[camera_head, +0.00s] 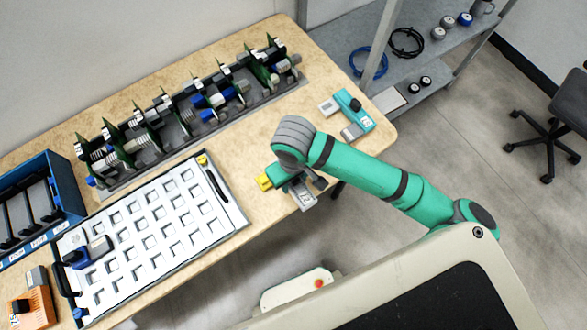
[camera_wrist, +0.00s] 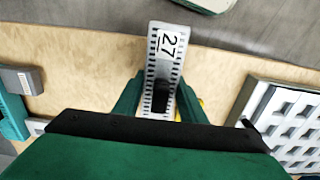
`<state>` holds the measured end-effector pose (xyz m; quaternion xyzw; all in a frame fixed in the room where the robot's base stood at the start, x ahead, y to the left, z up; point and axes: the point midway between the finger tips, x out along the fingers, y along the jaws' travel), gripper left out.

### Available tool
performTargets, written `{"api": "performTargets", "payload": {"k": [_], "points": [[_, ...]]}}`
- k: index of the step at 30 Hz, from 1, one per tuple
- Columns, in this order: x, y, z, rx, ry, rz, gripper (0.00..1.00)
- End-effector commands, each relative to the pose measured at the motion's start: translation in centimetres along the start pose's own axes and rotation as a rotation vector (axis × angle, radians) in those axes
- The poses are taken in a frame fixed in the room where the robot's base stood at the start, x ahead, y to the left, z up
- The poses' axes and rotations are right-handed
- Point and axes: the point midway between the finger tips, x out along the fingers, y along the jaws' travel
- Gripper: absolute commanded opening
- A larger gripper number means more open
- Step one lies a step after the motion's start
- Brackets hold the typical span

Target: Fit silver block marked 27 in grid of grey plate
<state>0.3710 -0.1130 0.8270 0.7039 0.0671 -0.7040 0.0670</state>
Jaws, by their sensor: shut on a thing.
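My gripper (camera_head: 296,188) is shut on the silver block marked 27 (camera_wrist: 166,52) and holds it near the front edge of the table. In the wrist view the block sticks out between the green fingers (camera_wrist: 160,98), with its black 27 on a white face. The block also shows below the gripper in the head view (camera_head: 304,197). The grey plate (camera_head: 232,214), with its grid of square openings, lies on the table to the left of my gripper. Its corner shows at the right of the wrist view (camera_wrist: 252,92). The block is apart from the plate.
A blue and dark block (camera_head: 92,251) stands on the plate's left part. A rack of green circuit boards (camera_head: 185,115) runs along the back. A blue bin (camera_head: 62,192) and orange device (camera_head: 33,303) are at left. A teal device (camera_head: 352,110) lies at the right.

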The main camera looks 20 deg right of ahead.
Motion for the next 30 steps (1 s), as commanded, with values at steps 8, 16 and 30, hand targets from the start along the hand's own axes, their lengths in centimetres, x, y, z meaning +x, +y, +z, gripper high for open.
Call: {"api": "performTargets", "payload": {"k": [8, 16, 30], "points": [[0.87, -0.07, 0.0, -0.001, 0.0, -0.001, 0.09], [1.03, -0.05, 0.0, -0.001, 0.001, 0.0, 0.09], [0.92, -0.04, 0.0, -0.001, 0.0, 0.0, 0.59]]}}
